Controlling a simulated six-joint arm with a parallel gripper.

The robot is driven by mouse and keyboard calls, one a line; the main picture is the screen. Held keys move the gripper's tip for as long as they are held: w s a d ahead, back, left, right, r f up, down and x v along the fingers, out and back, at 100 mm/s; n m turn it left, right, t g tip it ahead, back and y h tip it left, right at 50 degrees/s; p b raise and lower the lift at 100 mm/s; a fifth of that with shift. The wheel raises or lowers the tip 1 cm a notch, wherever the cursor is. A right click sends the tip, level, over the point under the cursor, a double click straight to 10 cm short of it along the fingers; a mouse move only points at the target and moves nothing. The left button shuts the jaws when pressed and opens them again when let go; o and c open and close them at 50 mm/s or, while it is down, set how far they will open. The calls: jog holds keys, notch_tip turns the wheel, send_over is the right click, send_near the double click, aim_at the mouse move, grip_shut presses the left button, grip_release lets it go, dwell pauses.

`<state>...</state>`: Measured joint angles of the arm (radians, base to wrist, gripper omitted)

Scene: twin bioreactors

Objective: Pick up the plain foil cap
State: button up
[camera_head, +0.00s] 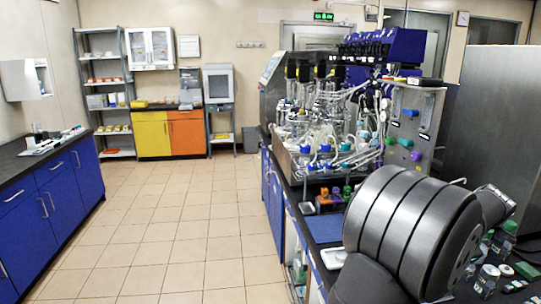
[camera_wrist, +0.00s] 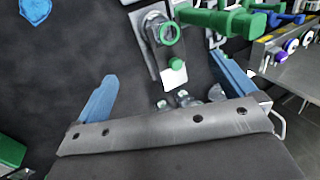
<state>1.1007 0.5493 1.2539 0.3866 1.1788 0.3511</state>
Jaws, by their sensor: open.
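My gripper (camera_wrist: 163,70) shows in the wrist view with its two blue fingers wide apart and nothing held between them. I cannot make out the plain foil cap for certain in either view. In the wrist view, small greyish pieces with pale green tops (camera_wrist: 184,94) lie close to the inner side of the right finger; they are too small to tell apart. In the head view my own arm covers the lower right of the bench, and the fingers are hidden there.
Wrist view: a green ring (camera_wrist: 169,34) on a metal holder and a green ball (camera_wrist: 176,63) above a white label lie beyond the fingers. Head view: glass bioreactors (camera_head: 320,120) crowd the bench's back; a white tray (camera_head: 333,258) lies at its front; bottles (camera_head: 487,277) stand beside my arm.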

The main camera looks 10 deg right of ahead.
jog(key=shift+r, duration=0.3)
jog(key=c, duration=0.7)
jog(key=w+a+f+n+h, duration=0.1)
jog(key=w+a+n, duration=0.6)
jog(key=w, duration=0.4)
jog(key=w+a+f+n+h, duration=0.15)
jog(key=w+a+n, duration=0.35)
jog(key=w+a, duration=0.55)
jog(key=shift+n+g+y, duration=0.3)
jog(key=shift+n+y, duration=0.15)
jog(key=shift+n, duration=0.25)
jog(key=x, duration=0.8)
jog(key=s+d+x, duration=0.1)
jog(key=x, duration=0.3)
jog(key=shift+f, duration=0.15)
jog(key=shift+d+x, duration=0.2)
jog(key=shift+x, duration=0.9)
jog(key=shift+d+x, duration=0.15)
jog(key=shift+x, duration=0.95)
jog(key=shift+d+x, duration=0.2)
jog(key=shift+x, duration=0.9)
